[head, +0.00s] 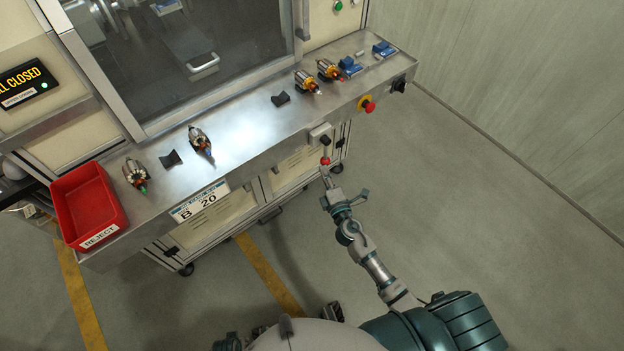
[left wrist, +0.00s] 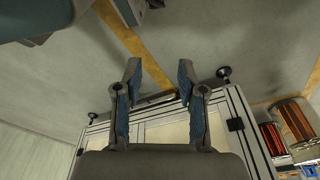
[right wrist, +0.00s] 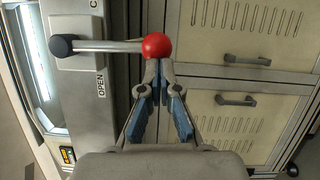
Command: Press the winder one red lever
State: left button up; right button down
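The winder's lever has a red ball (head: 325,161) at its end and is mounted on a grey box (head: 320,131) at the bench's front edge. In the right wrist view the red ball (right wrist: 157,46) tops a metal rod, with a black hub at the rod's left end and an "OPEN" label below. My right gripper (right wrist: 160,66) is shut, its fingertips together just below the ball in that view; contact is hard to tell. In the head view my right gripper (head: 326,173) reaches the ball from below. My left gripper (left wrist: 157,75) is open and empty, away from the lever.
A metal bench (head: 240,130) carries several armatures, dark cradles and blue blocks. A red reject bin (head: 88,205) is at its left end. A red emergency button (head: 367,104) sits to the right of the lever. Cabinet doors with handles (right wrist: 238,100) lie below. The floor at right is clear.

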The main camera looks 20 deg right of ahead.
pick_arm(q)
notch_tip(320, 180, up, 18)
jog(key=w+b, duration=0.1)
jog(key=b, duration=0.4)
jog(key=shift+w+t+b, duration=0.3)
jog(key=shift+b, duration=0.1)
pick_arm(e)
jog(key=shift+w+d+n+t+y, duration=0.15)
jog(key=shift+w+d+n+t, duration=0.15)
jog(key=shift+d+n, duration=0.55)
jog(key=shift+w+d+n+t+y, duration=0.25)
jog(key=shift+d+n, duration=0.4)
jog(key=shift+n, duration=0.3)
jog(key=shift+w+d+n+t+y, duration=0.1)
jog(key=shift+w+d+n+t, duration=0.2)
jog(key=shift+d+n, duration=0.55)
jog(key=shift+a, duration=0.1)
